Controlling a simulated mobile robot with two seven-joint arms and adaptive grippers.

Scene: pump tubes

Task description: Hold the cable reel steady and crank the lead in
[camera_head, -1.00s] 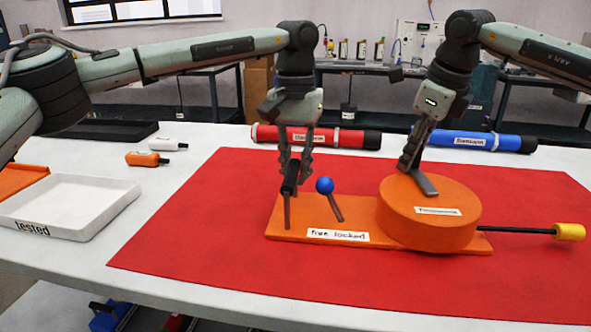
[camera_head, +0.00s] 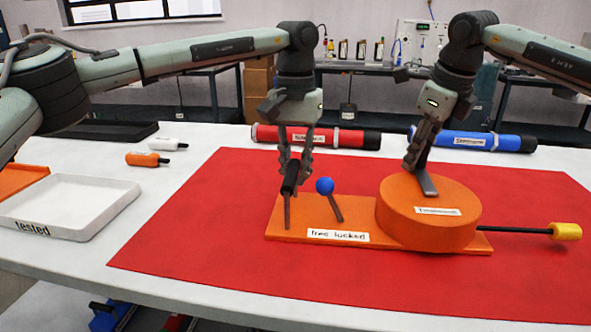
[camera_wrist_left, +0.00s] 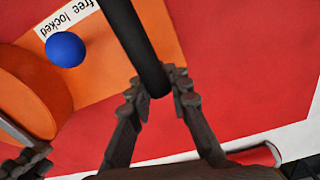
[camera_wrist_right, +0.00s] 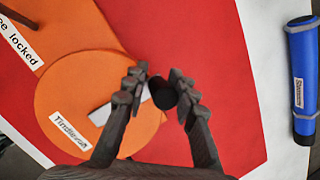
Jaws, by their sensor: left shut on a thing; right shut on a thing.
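The cable reel is an orange drum (camera_head: 430,222) on an orange base plate (camera_head: 290,222). My left gripper (camera_head: 292,165) is shut on the black bar handle (camera_wrist_left: 143,45) at the plate's left end. A lever with a blue ball (camera_head: 325,185) stands beside the "free locked" label (camera_head: 338,236), leaning with the ball to the upper left. My right gripper (camera_head: 420,168) is shut on the black crank knob (camera_wrist_right: 162,94) above the drum; the flat grey crank arm (camera_head: 427,186) lies below it. A black lead (camera_head: 515,230) runs right from the drum to a yellow end (camera_head: 566,231).
A red mat (camera_head: 200,240) lies under the reel. Red (camera_head: 350,139) and blue (camera_head: 490,141) tubes lie behind it. A white tray marked "tested" (camera_head: 65,230) and small orange (camera_head: 146,159) and white (camera_head: 166,143) items are at left. The front mat is clear.

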